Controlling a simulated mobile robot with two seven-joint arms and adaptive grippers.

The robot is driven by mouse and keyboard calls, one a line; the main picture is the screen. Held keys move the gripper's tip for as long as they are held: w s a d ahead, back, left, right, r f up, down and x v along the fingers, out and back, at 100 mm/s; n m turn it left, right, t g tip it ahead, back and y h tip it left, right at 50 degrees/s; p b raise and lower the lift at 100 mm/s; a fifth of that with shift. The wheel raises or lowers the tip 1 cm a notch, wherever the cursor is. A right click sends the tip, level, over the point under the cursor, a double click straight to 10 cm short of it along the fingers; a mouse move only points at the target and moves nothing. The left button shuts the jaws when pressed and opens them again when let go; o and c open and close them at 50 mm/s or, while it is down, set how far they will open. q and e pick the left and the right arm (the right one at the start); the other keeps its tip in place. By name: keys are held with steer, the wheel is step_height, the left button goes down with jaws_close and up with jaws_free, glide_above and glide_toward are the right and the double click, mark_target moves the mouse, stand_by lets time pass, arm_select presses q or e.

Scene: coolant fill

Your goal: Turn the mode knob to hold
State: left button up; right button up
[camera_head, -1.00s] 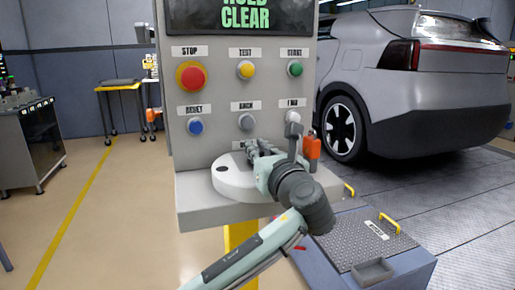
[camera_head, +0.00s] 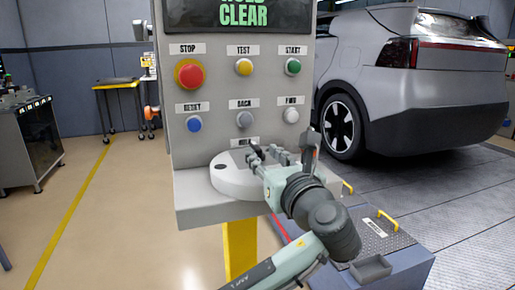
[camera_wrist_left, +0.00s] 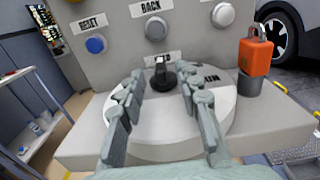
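The black mode knob (camera_wrist_left: 162,75) stands on a round pale plate (camera_wrist_left: 158,122) in the left wrist view, its raised grip pointing up toward a partly covered label. A label ending in "UN" is to its right. In the head view the dark knob (camera_head: 257,151) shows partly, at the tips of my fingers. My left gripper (camera_wrist_left: 163,82) is open, with one finger on each side of the knob and a visible gap to it; it also shows in the head view (camera_head: 268,156). My right gripper is not in view.
Push buttons, including the red STOP button (camera_head: 190,75) and BACK button (camera_wrist_left: 156,27), sit on the upright panel behind the knob. An orange padlock-like piece (camera_wrist_left: 255,57) on a grey post stands right of the plate. A car (camera_head: 430,80) is at the right.

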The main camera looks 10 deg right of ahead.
arm_select(q)
steer(key=s, duration=0.6)
steer(key=shift+s+d, duration=0.2)
steer(key=shift+d, duration=0.1)
